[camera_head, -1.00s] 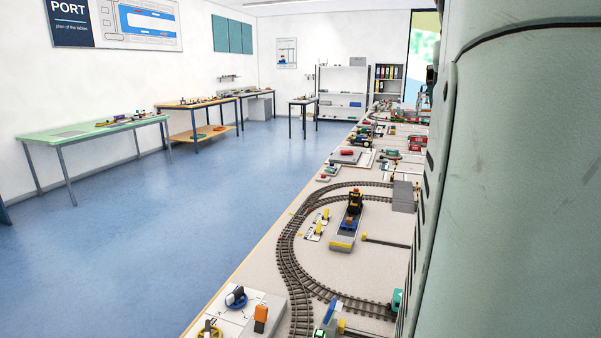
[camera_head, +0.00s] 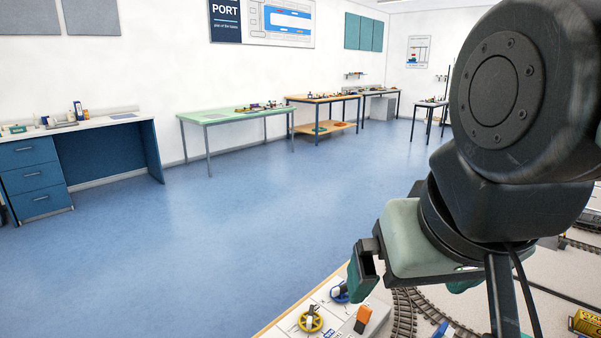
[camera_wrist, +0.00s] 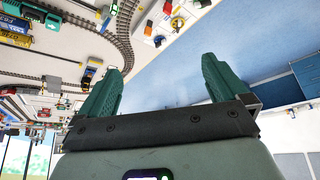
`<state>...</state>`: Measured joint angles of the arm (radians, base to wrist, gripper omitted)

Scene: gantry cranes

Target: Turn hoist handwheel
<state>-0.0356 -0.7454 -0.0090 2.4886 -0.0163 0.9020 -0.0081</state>
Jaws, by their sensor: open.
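Two small handwheels sit on a pale panel (camera_head: 285,331) at the table's near left edge. I cannot tell which one is the hoist handwheel. The yellow wheel (camera_wrist: 178,23) and the blue wheel (camera_wrist: 158,41) also show small at the top of the wrist view. My gripper (camera_head: 412,285) hangs over the table edge region, apart from both wheels. In the wrist view its two green fingers (camera_wrist: 161,70) are spread with nothing between them.
An orange block (camera_head: 362,319) stands on the panel beside the yellow wheel. Curved toy railway track (camera_head: 407,310) runs to the right. A yellow container (camera_head: 587,323) lies at the right edge. Blue floor (camera_head: 220,240) is open left of the table.

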